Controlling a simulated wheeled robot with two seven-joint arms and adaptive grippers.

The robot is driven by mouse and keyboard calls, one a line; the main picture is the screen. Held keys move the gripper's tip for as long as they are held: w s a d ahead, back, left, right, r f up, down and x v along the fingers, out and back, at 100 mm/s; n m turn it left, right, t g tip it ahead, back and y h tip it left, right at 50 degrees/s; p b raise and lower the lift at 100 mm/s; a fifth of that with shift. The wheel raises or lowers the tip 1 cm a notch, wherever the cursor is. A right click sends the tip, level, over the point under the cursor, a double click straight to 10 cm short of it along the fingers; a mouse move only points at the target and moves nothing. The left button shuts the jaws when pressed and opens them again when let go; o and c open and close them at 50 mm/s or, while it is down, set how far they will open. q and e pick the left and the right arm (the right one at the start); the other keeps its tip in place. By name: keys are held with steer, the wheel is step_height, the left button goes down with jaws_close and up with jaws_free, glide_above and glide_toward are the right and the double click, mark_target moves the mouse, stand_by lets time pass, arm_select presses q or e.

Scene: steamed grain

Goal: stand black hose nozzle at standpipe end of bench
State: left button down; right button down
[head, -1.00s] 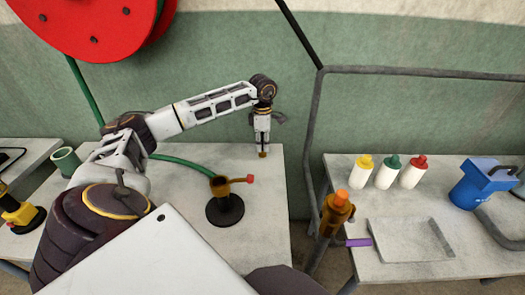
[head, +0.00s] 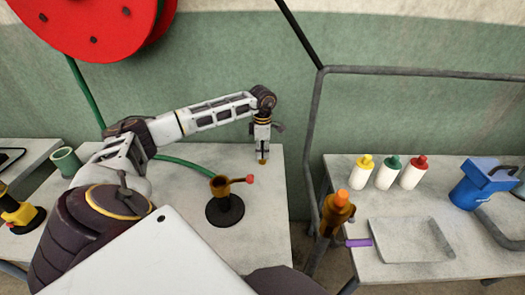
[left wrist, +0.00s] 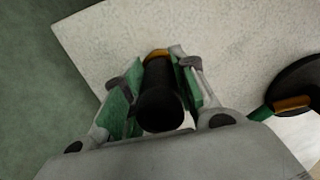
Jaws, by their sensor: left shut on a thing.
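My left gripper (head: 262,151) is shut on the black hose nozzle (left wrist: 160,106), over the back right part of the left bench (head: 266,215). In the left wrist view the nozzle lies between the green-padded fingers, its round black end toward the camera and a brass-coloured rim at the far end. In the head view the fingers mostly hide it; its brass-coloured tip (head: 263,161) points down, close to the bench top. I cannot tell whether it touches. My right gripper is not in view.
A brass fitting with a red handle (head: 221,187) stands on a black round base (head: 225,212) on the left bench.

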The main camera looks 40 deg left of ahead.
arm_select(q)
steer(key=shift+f, duration=0.1)
steer(key=c, duration=1.6)
jaws_free()
steer(key=o, duration=0.5)
steer(key=shift+c, duration=0.2)
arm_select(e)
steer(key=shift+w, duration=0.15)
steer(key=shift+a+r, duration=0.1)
arm_select(q)
step_height(320, 180, up, 11)
steer(key=shift+r+p, duration=0.1)
steer(key=shift+p, duration=0.25)
steer(key=shift+r, duration=0.55)
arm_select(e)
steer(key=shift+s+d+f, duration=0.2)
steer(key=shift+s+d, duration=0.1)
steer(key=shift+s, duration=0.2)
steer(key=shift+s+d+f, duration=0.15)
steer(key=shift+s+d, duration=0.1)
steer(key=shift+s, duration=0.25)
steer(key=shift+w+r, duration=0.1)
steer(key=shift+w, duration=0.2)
